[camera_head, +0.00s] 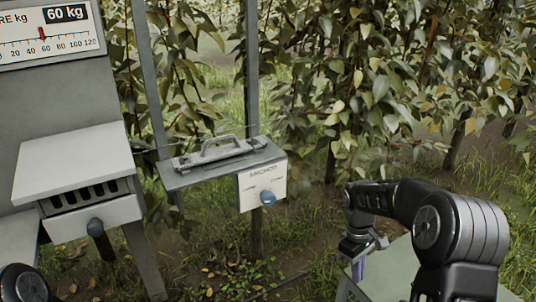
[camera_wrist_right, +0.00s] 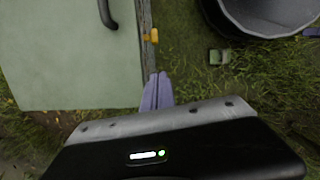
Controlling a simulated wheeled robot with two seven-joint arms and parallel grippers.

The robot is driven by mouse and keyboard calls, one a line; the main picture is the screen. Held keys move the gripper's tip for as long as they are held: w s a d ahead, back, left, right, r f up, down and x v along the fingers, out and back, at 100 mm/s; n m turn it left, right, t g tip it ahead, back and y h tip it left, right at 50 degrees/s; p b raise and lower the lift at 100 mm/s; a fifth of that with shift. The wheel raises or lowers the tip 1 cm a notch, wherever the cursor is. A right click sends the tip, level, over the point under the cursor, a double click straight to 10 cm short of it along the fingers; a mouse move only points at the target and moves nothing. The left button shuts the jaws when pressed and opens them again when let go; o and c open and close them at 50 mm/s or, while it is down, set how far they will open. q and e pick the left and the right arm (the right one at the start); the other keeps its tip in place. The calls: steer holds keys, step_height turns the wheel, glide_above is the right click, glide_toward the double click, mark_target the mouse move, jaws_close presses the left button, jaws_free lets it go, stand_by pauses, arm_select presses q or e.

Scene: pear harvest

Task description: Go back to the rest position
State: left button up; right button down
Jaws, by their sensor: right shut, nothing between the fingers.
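My right gripper (camera_head: 357,268) hangs down at the lower right of the head view, by the left side of a pale green surface. In the right wrist view its two purple fingers (camera_wrist_right: 157,92) lie side by side, shut with nothing between them. The fingertips are near the edge of a pale green panel (camera_wrist_right: 60,60). My left gripper is not in view; only a dark round part of my left arm shows at the lower left corner.
The wrist view shows a dark tub (camera_wrist_right: 225,25), a yellow piece (camera_wrist_right: 151,36) and a small green block (camera_wrist_right: 219,57).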

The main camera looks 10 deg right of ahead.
steer(key=w+a+f+m+t+y, duration=0.3)
steer(key=a+f+m+t, duration=0.15)
steer(key=a+f, duration=0.8)
steer(key=s+a+f+m, duration=0.1)
steer(key=s+a+f, duration=0.4)
steer(key=s+a, duration=0.3)
steer(key=s+a+f+m+g+y+p, duration=0.1)
steer(key=s+a+f, duration=0.1)
steer(key=s+a, duration=0.45)
steer(key=s+a+f+g+y, duration=0.1)
steer(key=s+a+f, duration=0.15)
steer(key=s, duration=0.75)
step_height(320, 180, up, 14)
steer(key=p, duration=1.3)
steer(key=shift+w, duration=0.2)
steer(key=shift+f, duration=0.1)
